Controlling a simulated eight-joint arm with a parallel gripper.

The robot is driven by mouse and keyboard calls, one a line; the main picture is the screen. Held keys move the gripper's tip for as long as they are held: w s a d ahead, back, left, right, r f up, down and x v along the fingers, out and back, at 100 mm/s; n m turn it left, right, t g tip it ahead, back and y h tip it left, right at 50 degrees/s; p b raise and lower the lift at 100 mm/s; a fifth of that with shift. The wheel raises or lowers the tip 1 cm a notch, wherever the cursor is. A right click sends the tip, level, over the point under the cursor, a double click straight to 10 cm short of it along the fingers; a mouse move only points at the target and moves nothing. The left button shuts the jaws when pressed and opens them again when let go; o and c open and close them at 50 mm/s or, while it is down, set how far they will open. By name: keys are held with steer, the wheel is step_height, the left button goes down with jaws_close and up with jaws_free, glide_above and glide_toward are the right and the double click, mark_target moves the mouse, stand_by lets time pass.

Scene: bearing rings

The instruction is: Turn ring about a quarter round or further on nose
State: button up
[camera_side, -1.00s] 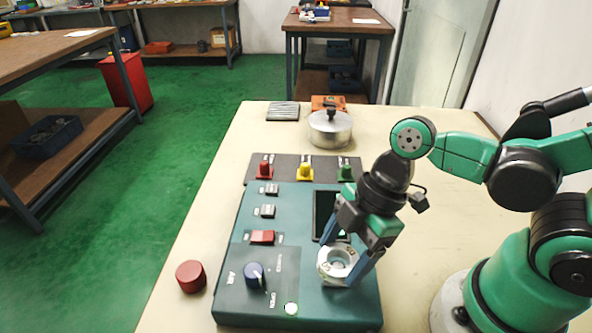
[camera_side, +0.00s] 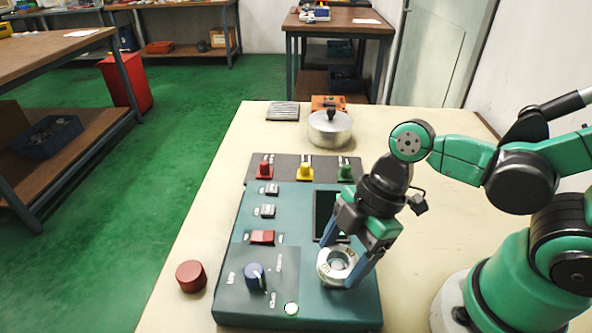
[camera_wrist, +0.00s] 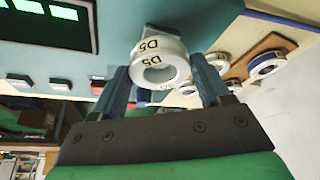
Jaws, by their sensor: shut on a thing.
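The pale ring (camera_side: 338,265) sits at the lower right of the teal panel (camera_side: 225,290) in the side view. In the wrist view the ring (camera_wrist: 160,50) carries black "D5" marks and has an open centre. My gripper (camera_side: 346,258) comes down from the upper right with its blue fingers on opposite sides of the ring. In the wrist view my gripper (camera_wrist: 162,78) is shut on the ring. The nose under the ring cannot be made out clearly.
A blue knob (camera_side: 255,275) and red rocker (camera_side: 262,237) lie left of the ring. A dark screen (camera_side: 324,214) stands behind it. Red (camera_side: 265,168), yellow (camera_side: 305,172) and green (camera_side: 346,172) levers are farther back. A red cylinder (camera_side: 191,276) stands left of the panel.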

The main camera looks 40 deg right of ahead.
steer(key=shift+f, duration=0.75)
stand_by(1.2)
stand_by(0.3)
steer(key=shift+f+n+g, duration=0.1)
steer(key=shift+n+g, duration=0.4)
steer(key=shift+n, duration=0.8)
steer(key=shift+n+g, duration=0.3)
steer(key=shift+n, duration=1.1)
steer(key=shift+w+f+n+g, duration=0.1)
steer(key=shift+n+g, duration=0.6)
steer(key=shift+n, duration=0.5)
